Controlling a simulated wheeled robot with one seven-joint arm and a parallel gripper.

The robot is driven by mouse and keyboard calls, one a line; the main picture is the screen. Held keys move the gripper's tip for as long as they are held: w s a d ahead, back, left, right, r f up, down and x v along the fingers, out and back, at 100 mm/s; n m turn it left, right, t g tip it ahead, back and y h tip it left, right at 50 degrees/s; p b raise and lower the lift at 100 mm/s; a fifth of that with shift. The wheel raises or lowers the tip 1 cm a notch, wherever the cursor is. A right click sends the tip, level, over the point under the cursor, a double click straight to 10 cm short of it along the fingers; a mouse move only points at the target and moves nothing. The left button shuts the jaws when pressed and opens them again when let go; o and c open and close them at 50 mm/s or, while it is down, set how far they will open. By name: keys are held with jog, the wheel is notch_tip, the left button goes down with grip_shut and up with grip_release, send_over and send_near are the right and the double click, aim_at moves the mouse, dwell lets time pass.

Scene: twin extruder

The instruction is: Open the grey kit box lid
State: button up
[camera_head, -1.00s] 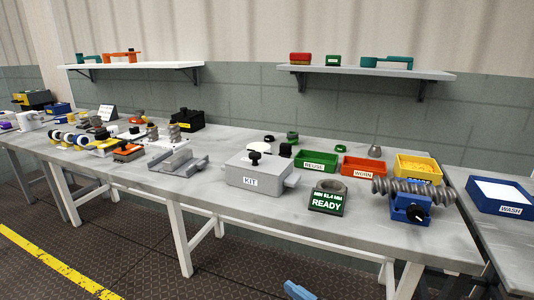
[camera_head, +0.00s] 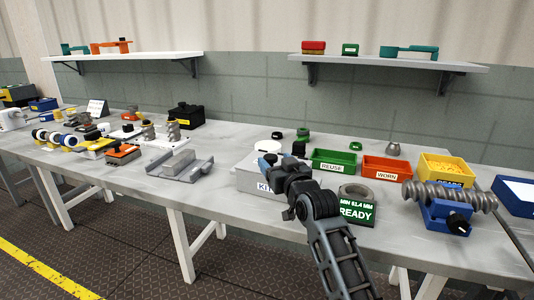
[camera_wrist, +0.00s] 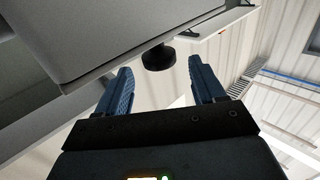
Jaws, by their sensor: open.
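The grey kit box (camera_head: 245,181) stands on the table, its KIT label partly covered by my arm. Its lid looks shut in the head view. My gripper (camera_head: 267,162) is over the box top, and the lid's black knob is hidden behind it there. In the wrist view, the black knob (camera_wrist: 158,58) shows at the edge of the grey lid (camera_wrist: 95,30), a little beyond and between the open blue fingers of my gripper (camera_wrist: 162,82). No contact with the knob is visible.
The READY display (camera_head: 357,211) and a grey ring stand right of my arm. A green REUSE bin (camera_head: 333,168) and orange WORN bin (camera_head: 387,175) sit behind. A grey metal fixture (camera_head: 180,170) lies left of the box, with bare tabletop between.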

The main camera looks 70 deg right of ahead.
jog(key=x, duration=0.6)
grip_shut()
dwell(0.7)
